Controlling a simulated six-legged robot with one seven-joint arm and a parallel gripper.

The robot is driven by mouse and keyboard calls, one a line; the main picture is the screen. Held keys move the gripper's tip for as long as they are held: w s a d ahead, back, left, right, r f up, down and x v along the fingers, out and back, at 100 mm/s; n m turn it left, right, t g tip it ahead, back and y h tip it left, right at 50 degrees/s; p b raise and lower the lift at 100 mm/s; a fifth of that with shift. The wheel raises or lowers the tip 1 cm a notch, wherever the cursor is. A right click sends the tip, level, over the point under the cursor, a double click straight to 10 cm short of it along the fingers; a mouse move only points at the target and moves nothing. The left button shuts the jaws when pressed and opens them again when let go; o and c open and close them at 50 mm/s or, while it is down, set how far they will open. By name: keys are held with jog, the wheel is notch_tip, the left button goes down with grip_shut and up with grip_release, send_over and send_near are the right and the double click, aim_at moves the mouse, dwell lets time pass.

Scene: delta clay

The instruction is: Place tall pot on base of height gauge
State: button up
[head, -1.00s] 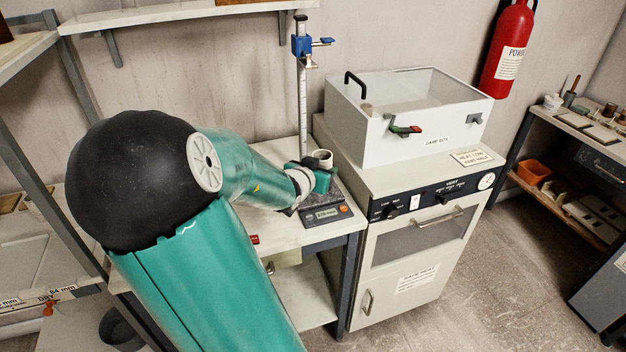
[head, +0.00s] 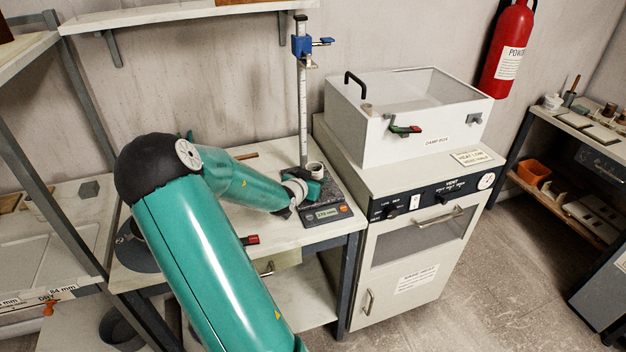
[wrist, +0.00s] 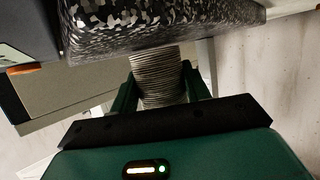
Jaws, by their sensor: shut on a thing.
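The tall pot (head: 315,170) is a small pale cylinder with an open top. In the wrist view the pot (wrist: 157,72) shows ribbed grey-brown sides between my two green fingers. My gripper (head: 311,187) is shut on it. The height gauge has a dark speckled base (head: 336,194), an upright scale column (head: 302,110) and a blue slider (head: 302,46) high above the pot. The pot looks upright over the base, close to the column. In the wrist view its far end meets the speckled base (wrist: 165,28); I cannot tell whether they touch.
The gauge's display (head: 327,213) faces front on the white bench (head: 285,238). A white damp box (head: 410,118) on a cabinet stands close on the right. A wall shelf (head: 180,17) is above, and a metal rack (head: 50,140) stands at left.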

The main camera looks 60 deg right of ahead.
jog(key=shift+f, duration=0.2)
jog(key=o, duration=1.1)
jog(key=shift+r, duration=0.1)
jog(key=shift+a+r, duration=0.15)
jog(key=shift+a, duration=0.05)
jog(key=v, duration=1.1)
jog(key=shift+a+r, duration=0.1)
jog(key=shift+a, duration=0.2)
